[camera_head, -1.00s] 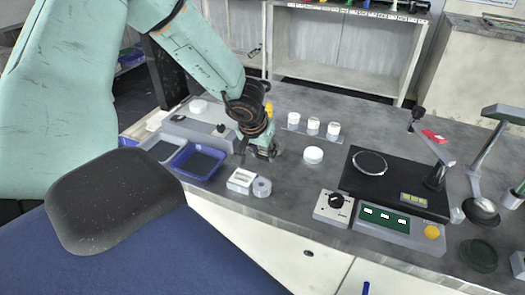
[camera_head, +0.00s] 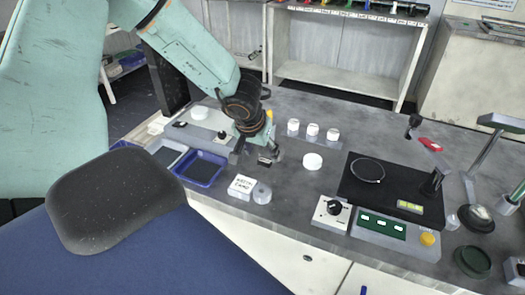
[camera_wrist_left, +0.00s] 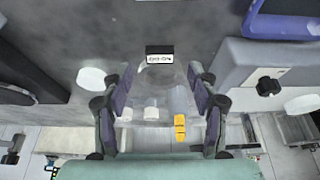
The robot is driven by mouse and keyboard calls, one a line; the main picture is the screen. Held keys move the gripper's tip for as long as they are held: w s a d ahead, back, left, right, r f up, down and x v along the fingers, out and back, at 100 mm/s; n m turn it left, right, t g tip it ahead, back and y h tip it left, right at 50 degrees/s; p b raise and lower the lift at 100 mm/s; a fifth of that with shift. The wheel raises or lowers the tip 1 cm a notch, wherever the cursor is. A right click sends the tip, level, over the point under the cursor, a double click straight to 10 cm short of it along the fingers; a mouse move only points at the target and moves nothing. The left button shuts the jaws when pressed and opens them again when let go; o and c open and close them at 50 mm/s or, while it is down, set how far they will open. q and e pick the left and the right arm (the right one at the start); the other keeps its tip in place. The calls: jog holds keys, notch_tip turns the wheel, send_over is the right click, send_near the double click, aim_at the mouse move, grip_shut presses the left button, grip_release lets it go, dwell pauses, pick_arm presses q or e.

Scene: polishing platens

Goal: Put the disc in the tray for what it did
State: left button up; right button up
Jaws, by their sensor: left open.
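My left gripper (camera_head: 255,160) is low over the grey bench, fingers apart. Which disc is meant I cannot tell. My right gripper is not in view.
A white lettered block (camera_head: 242,186) and a grey round piece (camera_head: 262,193) stand in front of the gripper. Several white-topped jars (camera_head: 312,131) stand behind. A black-topped polisher (camera_head: 395,185) with a ring (camera_head: 368,171) is right. A grey unit (camera_head: 215,125) is left.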

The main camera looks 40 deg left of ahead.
pick_arm(q)
jog(key=p+v, duration=0.4)
jog(key=v, duration=0.4)
jog(key=shift+p, duration=0.35)
dwell(1.5)
